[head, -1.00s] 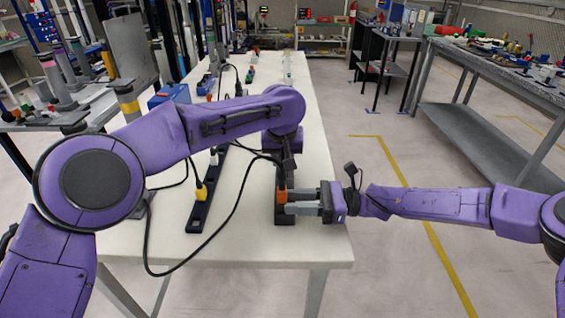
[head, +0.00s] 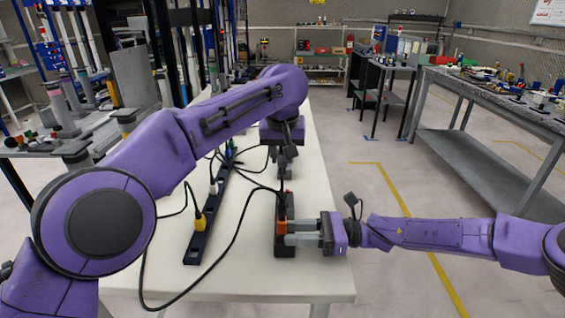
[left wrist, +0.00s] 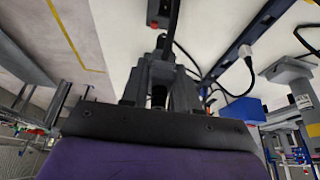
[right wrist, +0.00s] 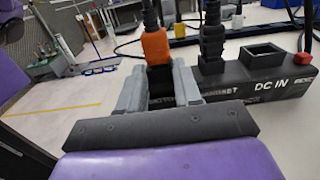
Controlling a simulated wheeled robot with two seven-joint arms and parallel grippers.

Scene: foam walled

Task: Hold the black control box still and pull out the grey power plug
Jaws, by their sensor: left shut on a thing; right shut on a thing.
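The black control box (head: 285,250) lies lengthwise near the table's right edge. An orange plug (right wrist: 155,46) and a black plug (right wrist: 211,45) stand in it; its DC IN socket (right wrist: 262,54) is open and empty. My right gripper (head: 303,233) comes in from the right, shut on a black part of the box just below the orange plug. My left gripper (head: 285,163) is beyond the far end of the box, shut on the dark grey power plug (left wrist: 161,70), apart from the box. The fingers hide much of the plug.
A black power strip (head: 208,215) with a yellow plug (head: 200,221) and a white plug lies left of the box. Loose black cables (head: 238,215) curve between them on the white table (head: 240,270). The table's right edge is close to the box.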

